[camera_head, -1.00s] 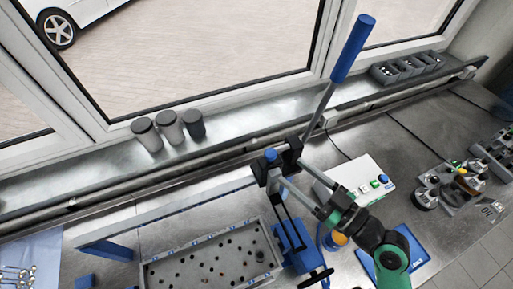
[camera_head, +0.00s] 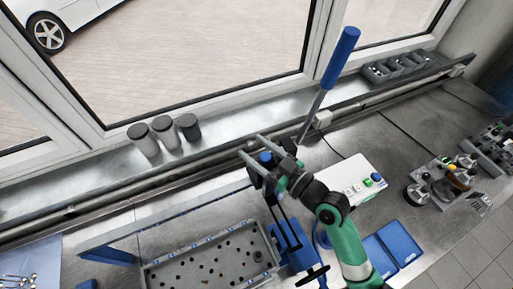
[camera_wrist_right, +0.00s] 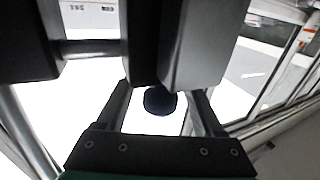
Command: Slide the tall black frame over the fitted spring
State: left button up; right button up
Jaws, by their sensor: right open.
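Thin, tall black rods (camera_head: 284,215), which look like the black frame, stand at the blue press (camera_head: 287,243) in the head view. My right gripper (camera_head: 250,147) is at the top of the press, its two grey fingers apart. A blue knob (camera_head: 265,157) shows between them in the head view; I cannot tell whether they touch it. In the right wrist view, a dark round knob (camera_wrist_right: 160,101) lies between the fingers, and black blocks (camera_wrist_right: 190,45) hide their tips. I cannot make out the fitted spring. My left gripper is not in view.
The press lever with a blue handle (camera_head: 341,57) rises behind my right gripper. A grey tray with holes (camera_head: 155,270) lies left of the press. A white control box (camera_head: 345,178) and blue mats (camera_head: 399,243) are to the right. Three dark-lidded cups (camera_head: 165,133) stand on the sill.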

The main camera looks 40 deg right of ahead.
grip_shut()
dwell(1.3)
